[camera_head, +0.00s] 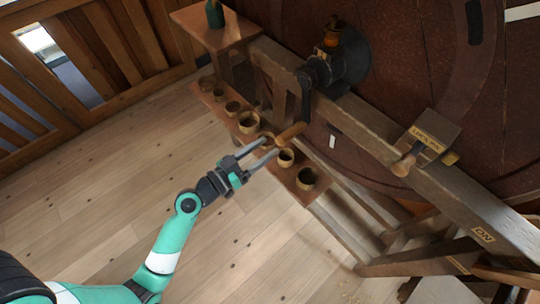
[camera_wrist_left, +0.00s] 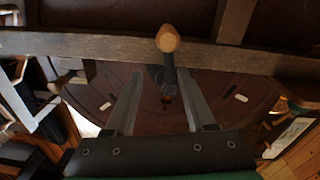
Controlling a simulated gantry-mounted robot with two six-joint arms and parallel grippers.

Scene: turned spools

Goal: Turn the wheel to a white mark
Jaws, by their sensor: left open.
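The large dark brown wheel (camera_head: 400,75) fills the upper right of the head view. A small white mark (camera_head: 332,142) shows near its lower edge; two pale marks show on a dark round surface in the left wrist view, one on the left (camera_wrist_left: 106,106) and one on the right (camera_wrist_left: 241,98). A crank with a wooden handle (camera_head: 291,134) hangs below the dark hub (camera_head: 343,62). My left gripper (camera_head: 271,147) is open and empty, its fingertips close to the handle's end. In the wrist view the handle (camera_wrist_left: 167,39) appears between and beyond the fingertips. My right gripper is out of view.
A wooden beam (camera_head: 380,150) crosses before the wheel, carrying a labelled block (camera_head: 428,138) with a wooden knob (camera_head: 403,166). Several turned cups stand on a low shelf (camera_head: 312,190) under my gripper. A green bottle (camera_head: 214,14) stands on a bench. The floor at left is clear.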

